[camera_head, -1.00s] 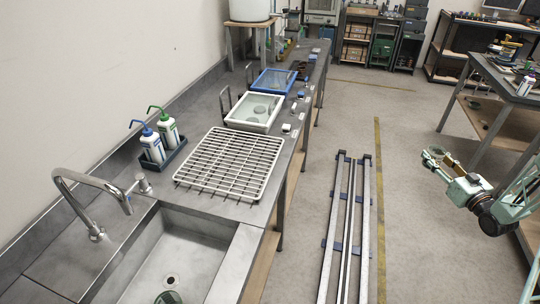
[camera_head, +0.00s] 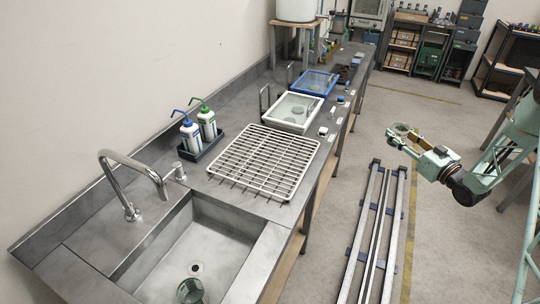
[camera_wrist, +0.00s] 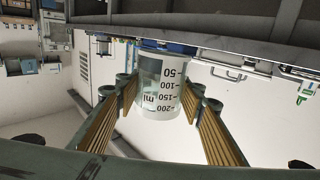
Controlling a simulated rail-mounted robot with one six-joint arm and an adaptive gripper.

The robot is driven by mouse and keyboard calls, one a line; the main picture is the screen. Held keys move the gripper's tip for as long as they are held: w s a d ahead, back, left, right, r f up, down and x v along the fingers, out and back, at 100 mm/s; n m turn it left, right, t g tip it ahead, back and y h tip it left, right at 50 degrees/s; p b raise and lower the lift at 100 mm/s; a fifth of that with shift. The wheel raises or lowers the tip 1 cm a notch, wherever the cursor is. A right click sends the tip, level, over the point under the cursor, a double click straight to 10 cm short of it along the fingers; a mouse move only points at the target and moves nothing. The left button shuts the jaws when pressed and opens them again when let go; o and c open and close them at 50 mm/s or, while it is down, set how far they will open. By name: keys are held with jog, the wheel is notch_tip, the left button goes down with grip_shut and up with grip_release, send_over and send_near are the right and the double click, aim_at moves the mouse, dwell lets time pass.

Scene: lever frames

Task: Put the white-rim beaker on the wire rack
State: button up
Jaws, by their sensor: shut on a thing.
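A clear beaker (camera_wrist: 160,92) with dark volume markings is between the ribbed fingers of my gripper (camera_wrist: 158,100) in the wrist view. Its printed scale reads from 50 to 200. In the head view my gripper (camera_head: 406,135) is shut on this beaker (camera_head: 399,129), whose rim looks pale. It is held over the floor, right of the bench. The white wire rack (camera_head: 265,162) lies flat on the bench between the sink and the white tray. Nothing stands on it. The gripper is well apart from the rack.
A sink (camera_head: 225,227) with a tall tap (camera_head: 137,165) is in front of the rack, and a greenish glass vessel (camera_head: 190,291) is in it. Two wash bottles (camera_head: 198,128) stand left of the rack. A white tray (camera_head: 290,122) and blue tray (camera_head: 314,82) lie behind it. Floor rails (camera_head: 375,235) run alongside.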

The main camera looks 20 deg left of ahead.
jog(key=s+a+r+n+g+y, duration=0.1)
jog(key=s+a+r, duration=0.1)
jog(key=a, duration=0.8)
jog(key=s+a+r+n+g+y, duration=0.1)
jog(key=s+a+r+g, duration=0.1)
jog(key=a, duration=0.8)
jog(key=s+a+r+n+g+y, duration=0.1)
jog(key=s+a+r, duration=0.2)
jog(key=a, duration=0.7)
jog(key=shift+s+a+n+g, duration=0.15)
jog(key=shift+a+n+g, duration=0.2)
jog(key=shift+n+g, duration=0.05)
jog(key=shift+s, duration=0.1)
jog(key=b, duration=0.2)
send_over(289, 145)
jog(key=shift+a+f, duration=0.2)
jog(key=shift+f, duration=0.55)
jog(key=shift+f+b, duration=0.7)
jog(key=shift+f, duration=1.05)
jog(key=shift+f, duration=0.2)
jog(key=o, duration=0.9)
